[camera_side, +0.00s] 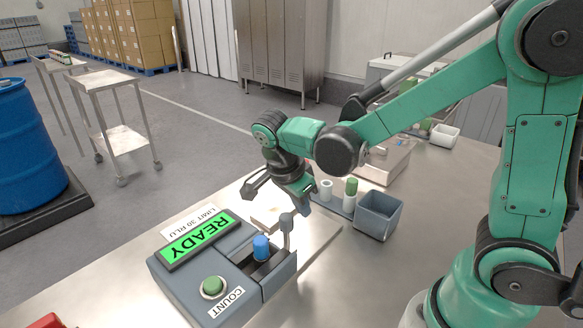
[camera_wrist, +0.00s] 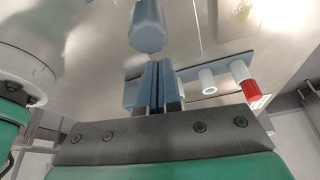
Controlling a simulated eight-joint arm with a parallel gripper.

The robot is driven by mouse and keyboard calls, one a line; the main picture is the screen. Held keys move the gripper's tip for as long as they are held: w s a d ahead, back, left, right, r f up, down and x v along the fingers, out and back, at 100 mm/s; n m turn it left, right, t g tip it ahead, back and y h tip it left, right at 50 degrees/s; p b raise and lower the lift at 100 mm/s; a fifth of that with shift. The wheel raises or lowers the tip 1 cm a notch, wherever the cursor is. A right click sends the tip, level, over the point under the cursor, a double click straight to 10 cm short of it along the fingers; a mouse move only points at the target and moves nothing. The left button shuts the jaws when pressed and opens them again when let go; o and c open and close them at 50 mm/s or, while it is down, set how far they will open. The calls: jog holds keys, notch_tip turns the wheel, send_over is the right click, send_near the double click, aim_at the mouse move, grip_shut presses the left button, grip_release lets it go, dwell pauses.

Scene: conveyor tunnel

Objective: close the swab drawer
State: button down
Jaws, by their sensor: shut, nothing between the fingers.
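The grey counter unit (camera_side: 205,265) stands on the steel table with a lit READY display and a green button. Its swab drawer (camera_side: 281,277) stands out at the right side, with a blue-capped swab (camera_side: 262,247) upright in it. A grey upright handle (camera_side: 287,228) with a knobbed top rises from the drawer. My gripper (camera_side: 305,207) is shut and empty, pointing down just behind and right of the handle; whether they touch is unclear. In the wrist view, the shut fingers (camera_wrist: 156,75) are close to a grey faceted knob (camera_wrist: 148,28), which looks like the handle top.
A rack with a white tube and a green-capped tube (camera_side: 351,187) stands behind my gripper, beside a grey open bin (camera_side: 379,214). The wrist view shows a red-capped tube (camera_wrist: 250,90). A red object (camera_side: 47,321) is at the bottom left edge. The front right tabletop is clear.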

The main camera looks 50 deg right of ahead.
jog(key=shift+s+d, duration=0.25)
jog(key=shift+d, duration=1)
jog(key=s+v, duration=0.1)
jog(key=v, duration=0.9)
jog(key=f+n+t+y, duration=0.1)
jog(key=n+t, duration=0.1)
jog(key=n, duration=0.4)
jog(key=s+f+n+t+y, duration=0.1)
jog(key=n+t, duration=0.2)
jog(key=n, duration=0.4)
jog(key=a+f+n+t+y, duration=0.1)
jog(key=n+t+y, duration=0.1)
jog(key=n, duration=0.5)
jog(key=shift+s+f+t, duration=0.25)
jog(key=shift+s+t, duration=0.1)
jog(key=shift+t, duration=0.15)
